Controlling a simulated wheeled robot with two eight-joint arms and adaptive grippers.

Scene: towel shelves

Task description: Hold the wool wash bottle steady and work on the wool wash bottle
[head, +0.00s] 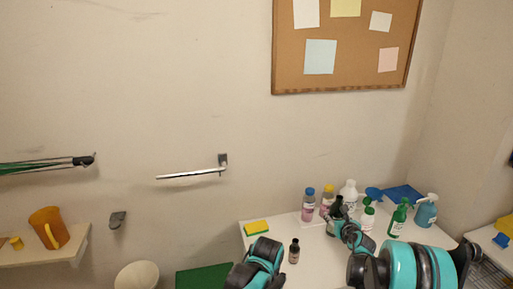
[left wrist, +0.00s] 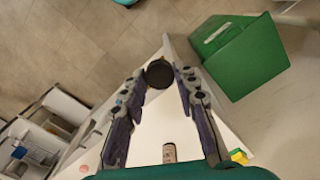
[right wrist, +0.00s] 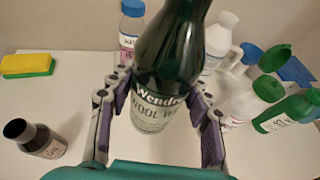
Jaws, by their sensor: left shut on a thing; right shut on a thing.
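The wool wash bottle (right wrist: 165,70) is dark green glass with a pale label. My right gripper (right wrist: 158,105) is shut around its lower body, and the bottle looks upright. In the head view the bottle (head: 338,205) stands over the white table among other bottles, partly hidden by my right gripper (head: 345,232). Its neck top is cut off in the right wrist view. My left gripper (left wrist: 158,75) is shut on a round black cap (left wrist: 159,74), apart from the bottle. In the head view only my left arm's teal part shows; its fingertips are hidden.
A small brown bottle (head: 294,251) and a yellow-green sponge (head: 257,228) are on the table's left part. Several bottles, including a green spray bottle (head: 398,218), crowd the back and right. A green bin (left wrist: 245,58) stands beside the table corner.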

